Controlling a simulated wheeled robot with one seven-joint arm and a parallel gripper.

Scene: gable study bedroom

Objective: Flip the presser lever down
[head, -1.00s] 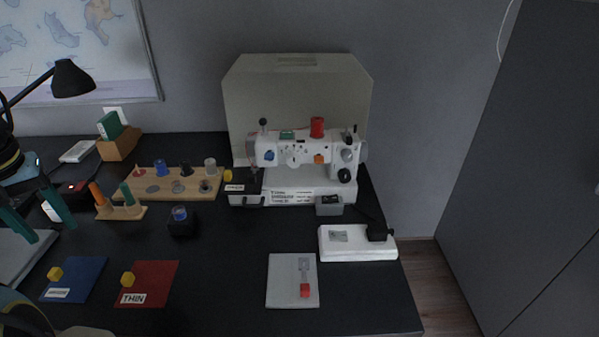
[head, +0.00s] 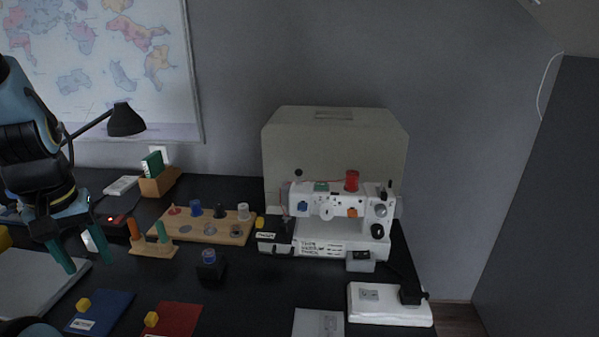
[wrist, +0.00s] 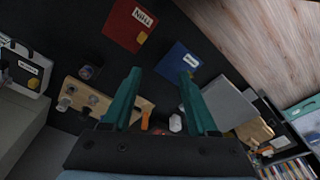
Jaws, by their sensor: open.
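The white sewing machine (head: 345,208) stands at the back right of the black desk in the head view. A red spool tops it, and dials and coloured parts are on its front. The needle area is at its left end (head: 287,222); the presser lever is too small to make out. In the wrist view part of the machine (wrist: 22,72) shows at the left edge. My gripper (head: 88,264) is open and empty at the far left of the desk, well apart from the machine. Its green fingers also show in the wrist view (wrist: 160,76).
A wooden spool board (head: 202,229), a small peg stand (head: 153,248) and a black holder (head: 210,268) lie between my gripper and the machine. A desk lamp (head: 125,120) is behind. Blue (head: 103,310) and red (head: 176,318) mats lie in front. A pale cover (head: 335,150) stands behind the machine.

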